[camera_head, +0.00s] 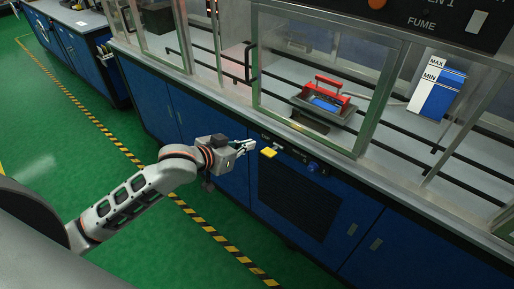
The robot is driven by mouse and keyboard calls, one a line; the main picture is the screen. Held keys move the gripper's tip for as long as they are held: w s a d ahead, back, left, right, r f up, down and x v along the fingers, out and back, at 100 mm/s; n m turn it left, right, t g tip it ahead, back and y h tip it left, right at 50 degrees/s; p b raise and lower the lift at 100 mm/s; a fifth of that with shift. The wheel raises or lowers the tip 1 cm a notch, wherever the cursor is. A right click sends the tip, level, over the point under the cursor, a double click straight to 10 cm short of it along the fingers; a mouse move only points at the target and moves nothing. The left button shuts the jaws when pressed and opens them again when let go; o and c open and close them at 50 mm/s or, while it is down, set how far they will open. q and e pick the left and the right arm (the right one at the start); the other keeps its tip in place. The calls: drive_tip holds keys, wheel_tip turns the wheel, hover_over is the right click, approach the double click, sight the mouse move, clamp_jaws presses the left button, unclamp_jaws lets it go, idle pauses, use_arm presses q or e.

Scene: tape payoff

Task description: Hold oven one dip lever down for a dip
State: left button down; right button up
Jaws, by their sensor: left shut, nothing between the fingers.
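A small yellow paddle (269,152), which looks like the dip lever, sticks out from the dark control strip on the blue cabinet front, below the counter edge. My left gripper (251,145) is just left of the paddle, with its fingers shut and empty. A narrow gap seems to separate the fingertips from the paddle; whether they touch is too small to tell. Behind the glass on the counter, a metal tray (299,101) with a red-handled carrier (334,84) and a blue content sits over a dark slot. My right gripper is out of view.
A blue knob (313,166) sits right of the paddle on the same strip. The glass enclosure and counter edge are above my left gripper. A blue-and-white MAX/MIN gauge (437,95) stands at right. Green floor with striped tape (215,236) is clear in front.

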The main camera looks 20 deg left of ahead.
use_arm(q)
drive_tip(key=shift+d, duration=0.1)
hover_over(264, 150)
drive_tip(key=s+d, duration=0.1)
wheel_tip(264, 150, down, 5)
drive_tip(key=shift+d+r, duration=0.15)
drive_tip(key=shift+r, duration=0.05)
drive_tip(key=shift+s+f, duration=0.35)
drive_tip(key=shift+f, duration=0.55)
drive_tip(key=shift+s+a+f, duration=0.1)
drive_tip(key=shift+s+f, duration=0.05)
drive_tip(key=shift+f, duration=0.35)
drive_tip(key=shift+s+a+f, duration=0.1)
drive_tip(key=shift+s+f, duration=0.05)
drive_tip(key=shift+f, duration=0.35)
drive_tip(key=shift+f, duration=0.1)
